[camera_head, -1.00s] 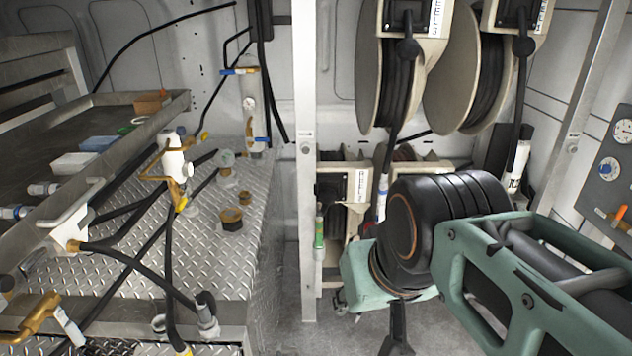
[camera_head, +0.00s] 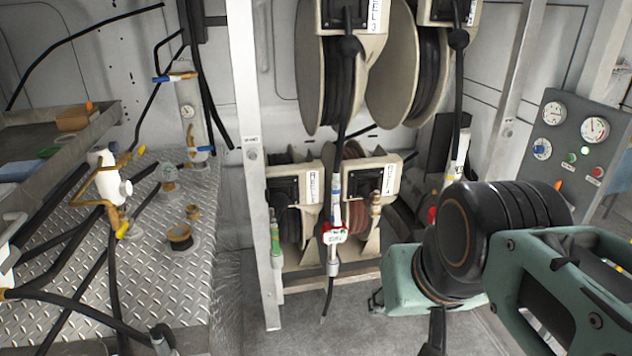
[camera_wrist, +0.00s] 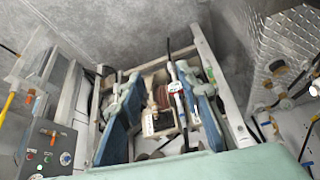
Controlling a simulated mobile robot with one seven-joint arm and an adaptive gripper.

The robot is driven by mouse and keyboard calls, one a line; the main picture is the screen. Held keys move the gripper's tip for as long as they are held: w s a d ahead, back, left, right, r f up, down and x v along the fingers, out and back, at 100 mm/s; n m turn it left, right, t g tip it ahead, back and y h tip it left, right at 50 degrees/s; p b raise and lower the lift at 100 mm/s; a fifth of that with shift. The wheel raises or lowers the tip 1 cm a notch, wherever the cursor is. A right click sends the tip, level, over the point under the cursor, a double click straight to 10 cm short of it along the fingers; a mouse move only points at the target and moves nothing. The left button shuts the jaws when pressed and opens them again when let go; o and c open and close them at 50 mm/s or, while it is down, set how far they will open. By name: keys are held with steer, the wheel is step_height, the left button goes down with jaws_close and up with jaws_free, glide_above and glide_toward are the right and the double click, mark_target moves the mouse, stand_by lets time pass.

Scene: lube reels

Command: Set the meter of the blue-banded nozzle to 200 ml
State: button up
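A nozzle with a blue band (camera_head: 336,190) hangs upright in front of the lower reels in the head view. Its white meter (camera_head: 335,237) has red parts at its side and a small display too small to read. The nozzle also shows in the wrist view (camera_wrist: 175,87), between my fingers in the picture and apparently beyond them. My gripper (camera_wrist: 163,76) is open, with its blue-padded fingers wide apart and nothing between them. In the head view the gripper itself is mostly hidden by my arm, right of the nozzle.
A second nozzle (camera_head: 458,160) hangs to the right, and a green-banded one (camera_head: 275,238) to the left. A metal post (camera_head: 258,180) stands left of the reels. A gauge panel (camera_head: 575,150) is at the right. A diamond-plate bench (camera_head: 150,240) fills the left. Floor is clear below the reels.

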stand_by(0.3)
jaws_close()
stand_by(1.3)
